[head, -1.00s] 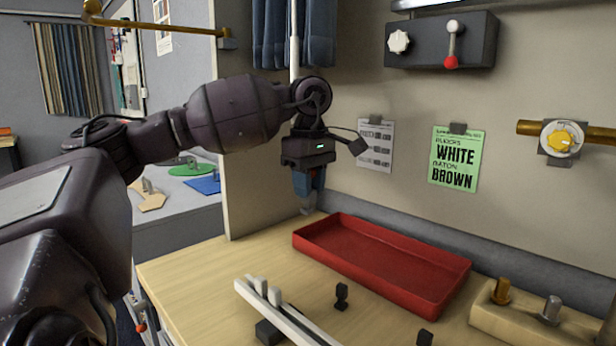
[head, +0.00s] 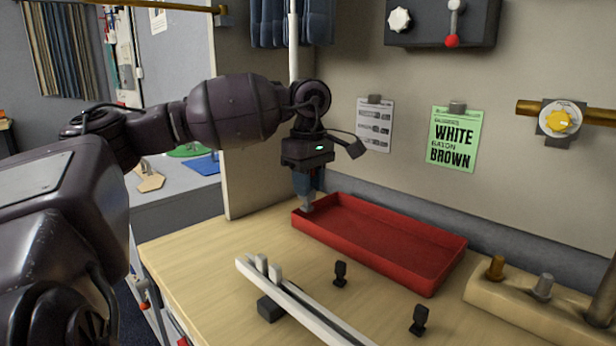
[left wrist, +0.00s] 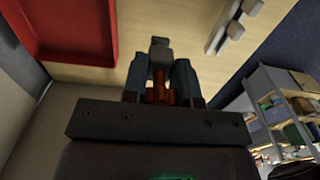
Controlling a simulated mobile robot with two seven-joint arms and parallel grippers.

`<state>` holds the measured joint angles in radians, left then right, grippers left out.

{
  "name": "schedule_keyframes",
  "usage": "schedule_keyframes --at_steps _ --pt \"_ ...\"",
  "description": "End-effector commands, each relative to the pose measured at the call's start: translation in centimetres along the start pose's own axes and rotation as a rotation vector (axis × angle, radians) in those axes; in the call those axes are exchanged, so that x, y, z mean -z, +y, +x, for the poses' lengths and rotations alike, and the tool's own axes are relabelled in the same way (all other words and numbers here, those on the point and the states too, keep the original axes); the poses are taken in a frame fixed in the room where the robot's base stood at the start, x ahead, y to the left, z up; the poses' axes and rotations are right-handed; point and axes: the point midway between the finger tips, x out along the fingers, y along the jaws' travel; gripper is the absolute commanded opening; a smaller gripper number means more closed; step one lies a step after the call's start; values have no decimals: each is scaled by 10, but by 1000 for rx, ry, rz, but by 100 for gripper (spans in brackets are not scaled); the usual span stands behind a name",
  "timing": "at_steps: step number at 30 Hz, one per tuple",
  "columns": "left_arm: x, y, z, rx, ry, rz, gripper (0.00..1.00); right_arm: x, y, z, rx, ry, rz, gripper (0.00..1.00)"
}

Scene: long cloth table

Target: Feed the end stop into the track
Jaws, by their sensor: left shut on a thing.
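My left gripper (head: 306,201) points down beside the far left corner of the red tray. Its blue fingers are shut on a small grey piece (left wrist: 160,48), which shows at the fingertips in the left wrist view; I cannot tell for sure whether this is the end stop. My right gripper is not in view.
The red tray (head: 378,278) is empty and lies along the back wall. Two small black pieces (head: 340,273) (head: 419,320) stand between track and tray. A wooden block (head: 515,312) with metal pegs is at right.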

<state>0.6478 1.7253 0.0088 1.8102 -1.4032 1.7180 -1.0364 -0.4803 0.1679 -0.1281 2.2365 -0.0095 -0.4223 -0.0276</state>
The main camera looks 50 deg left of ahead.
Motion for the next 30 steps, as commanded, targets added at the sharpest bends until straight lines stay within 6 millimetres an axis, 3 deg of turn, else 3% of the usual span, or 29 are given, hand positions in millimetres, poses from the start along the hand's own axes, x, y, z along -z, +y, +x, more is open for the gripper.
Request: schedule_keyframes --at_steps 30 --pt "0 0 41 1 0 0 4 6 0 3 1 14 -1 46"
